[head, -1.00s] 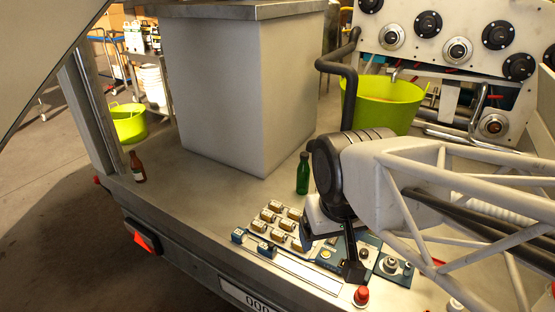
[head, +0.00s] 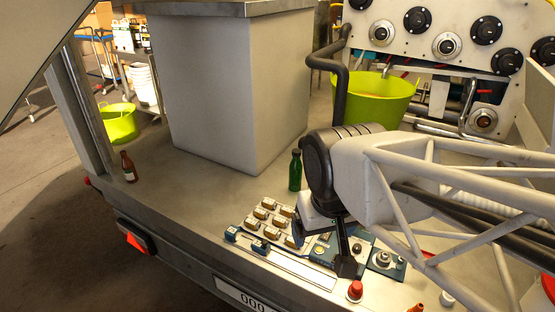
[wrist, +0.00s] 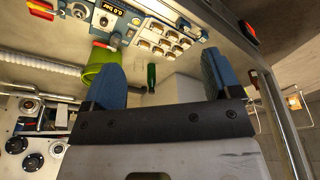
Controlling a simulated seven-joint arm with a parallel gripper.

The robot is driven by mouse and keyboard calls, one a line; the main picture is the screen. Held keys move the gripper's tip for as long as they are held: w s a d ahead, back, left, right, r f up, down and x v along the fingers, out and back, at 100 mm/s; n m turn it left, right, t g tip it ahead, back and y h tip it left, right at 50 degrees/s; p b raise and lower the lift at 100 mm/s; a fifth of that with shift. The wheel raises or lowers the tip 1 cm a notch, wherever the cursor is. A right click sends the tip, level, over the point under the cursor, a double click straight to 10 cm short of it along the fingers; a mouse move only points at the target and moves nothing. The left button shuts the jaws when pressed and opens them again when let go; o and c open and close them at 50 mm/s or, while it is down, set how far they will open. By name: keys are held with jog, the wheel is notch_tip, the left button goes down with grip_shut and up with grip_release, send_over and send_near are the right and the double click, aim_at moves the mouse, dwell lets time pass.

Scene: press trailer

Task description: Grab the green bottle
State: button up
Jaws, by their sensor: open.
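The green bottle (head: 295,170) stands upright on the metal trailer bed, between the big grey box and my arm. It also shows in the wrist view (wrist: 151,75), beyond the gap between my fingers and apart from them. My gripper (wrist: 161,60) has two blue fingers spread wide with nothing between them. In the head view my gripper (head: 320,232) is over the control panel, in front of and to the right of the bottle. My own arm partly hides the fingers there.
The grey box (head: 235,95) stands behind the bottle. The button panel (head: 270,222) lies in front. A brown bottle (head: 129,167) stands at the left edge. The bed between them is bare.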

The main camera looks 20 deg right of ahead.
jog(key=shift+c, duration=1.2)
jog(key=w+d+f+t, duration=0.2)
jog(key=w+d+t, duration=0.1)
jog(key=w, duration=0.9)
jog(key=w+d+f+t+h, duration=0.1)
jog(key=w+d+f+t, duration=0.15)
jog(key=w, duration=0.95)
jog(key=w+d+f+t, duration=0.3)
jog(key=w+d, duration=0.1)
jog(key=w, duration=0.8)
jog(key=w+d+f+t, duration=0.35)
jog(key=w+f, duration=0.45)
jog(key=w, duration=0.3)
jog(key=n+t+y, duration=0.1)
jog(key=t+y, duration=0.1)
jog(key=t, duration=0.1)
send_near(299, 156)
jog(key=w, duration=0.4)
jog(key=shift+a+f, duration=0.15)
